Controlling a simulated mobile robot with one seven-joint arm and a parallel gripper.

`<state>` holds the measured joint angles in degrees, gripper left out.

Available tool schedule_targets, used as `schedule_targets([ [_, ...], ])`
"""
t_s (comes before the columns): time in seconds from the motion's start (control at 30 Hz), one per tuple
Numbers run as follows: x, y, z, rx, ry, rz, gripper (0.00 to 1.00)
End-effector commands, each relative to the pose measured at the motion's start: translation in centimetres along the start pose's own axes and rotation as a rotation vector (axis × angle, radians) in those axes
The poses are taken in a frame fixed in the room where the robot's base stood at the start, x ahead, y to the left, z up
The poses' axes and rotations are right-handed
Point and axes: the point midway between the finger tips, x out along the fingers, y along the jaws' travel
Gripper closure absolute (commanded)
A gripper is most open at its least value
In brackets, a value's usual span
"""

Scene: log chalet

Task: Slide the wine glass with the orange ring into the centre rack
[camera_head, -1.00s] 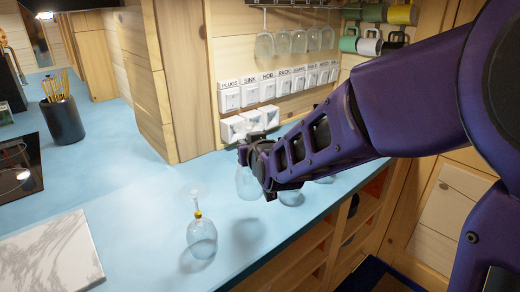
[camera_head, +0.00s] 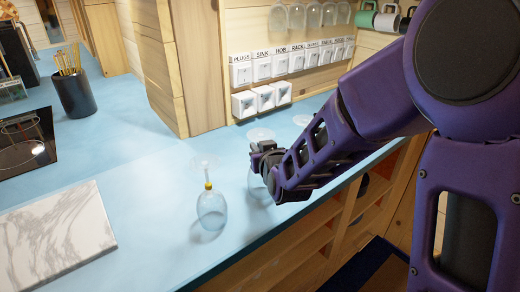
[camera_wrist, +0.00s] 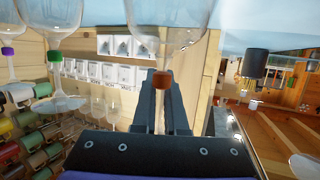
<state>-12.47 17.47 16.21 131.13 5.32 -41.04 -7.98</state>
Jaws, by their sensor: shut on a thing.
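The wine glass with the orange ring (camera_wrist: 163,80) is at my gripper (camera_wrist: 165,108) in the wrist view, which looks inverted. The fingers lie on either side of its stem by the ring and are shut on it. In the head view my gripper (camera_head: 266,158) is low over the counter. A clear foot (camera_head: 262,134) shows above it and part of a bowl (camera_head: 258,188) below, with the ring hidden. I cannot tell whether the glass touches the counter. Several glasses (camera_head: 312,16) hang bowl-down at the top edge; the centre rack's slots are out of frame.
An upside-down glass with a yellow ring (camera_head: 208,186) stands left of my gripper. Glasses with purple (camera_wrist: 8,51) and green (camera_wrist: 55,56) rings show in the wrist view.

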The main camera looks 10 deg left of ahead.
Motion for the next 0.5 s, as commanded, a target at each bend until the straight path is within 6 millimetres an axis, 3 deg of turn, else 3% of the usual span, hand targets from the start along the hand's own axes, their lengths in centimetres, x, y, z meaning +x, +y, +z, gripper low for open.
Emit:
schedule_targets([
  [0.5,0.36,0.0,1.08,0.0,0.003,0.0,1.0],
])
